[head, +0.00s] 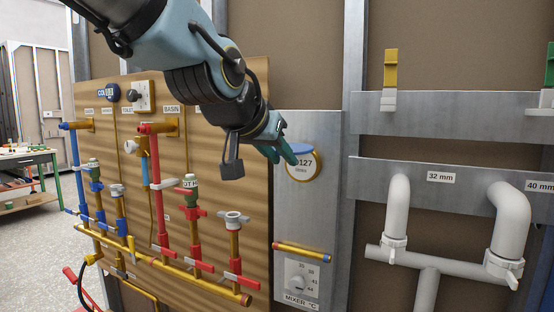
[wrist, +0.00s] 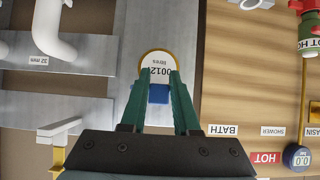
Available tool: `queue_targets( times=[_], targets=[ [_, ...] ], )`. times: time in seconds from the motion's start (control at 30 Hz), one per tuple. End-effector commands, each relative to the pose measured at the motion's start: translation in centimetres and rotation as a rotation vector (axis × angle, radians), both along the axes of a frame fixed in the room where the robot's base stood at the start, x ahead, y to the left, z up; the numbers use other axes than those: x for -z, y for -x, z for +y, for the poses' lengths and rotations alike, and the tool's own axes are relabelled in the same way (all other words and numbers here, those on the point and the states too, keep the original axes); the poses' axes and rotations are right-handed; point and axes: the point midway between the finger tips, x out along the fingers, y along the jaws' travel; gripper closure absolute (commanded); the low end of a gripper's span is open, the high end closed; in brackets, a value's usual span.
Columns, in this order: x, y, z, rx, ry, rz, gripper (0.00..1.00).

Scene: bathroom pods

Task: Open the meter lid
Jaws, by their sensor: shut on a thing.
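The meter (head: 305,168) is a round white dial with a brass rim on the grey metal panel. Its digits show, the last ones reading 127. A blue lid (head: 297,149) stands out at the dial's top edge, and the face below it is uncovered. My gripper (head: 284,154) reaches it from the upper left with green fingers. In the wrist view, upside down, the blue lid (wrist: 158,93) sits between the two fingers (wrist: 160,78), and the meter face (wrist: 157,64) shows beyond. The fingers are shut on the lid; their exact contact is partly hidden.
Left of the meter is a wooden board (head: 258,200) with red and blue valves and pipes. Grey pipes (head: 397,210) and metal rails (head: 455,117) stand at right.

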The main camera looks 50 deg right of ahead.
Motion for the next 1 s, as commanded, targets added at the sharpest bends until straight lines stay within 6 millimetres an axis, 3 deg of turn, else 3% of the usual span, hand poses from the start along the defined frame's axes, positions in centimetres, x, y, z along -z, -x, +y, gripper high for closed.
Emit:
queue_targets(
  times=[0.03,1.0],
  targets=[
    [-1.1,-0.2,-0.5,-0.005,0.017,-0.004,1.0],
    [-4.1,0.5,-0.9,0.0,-0.283,0.076,1.0]
  ],
)
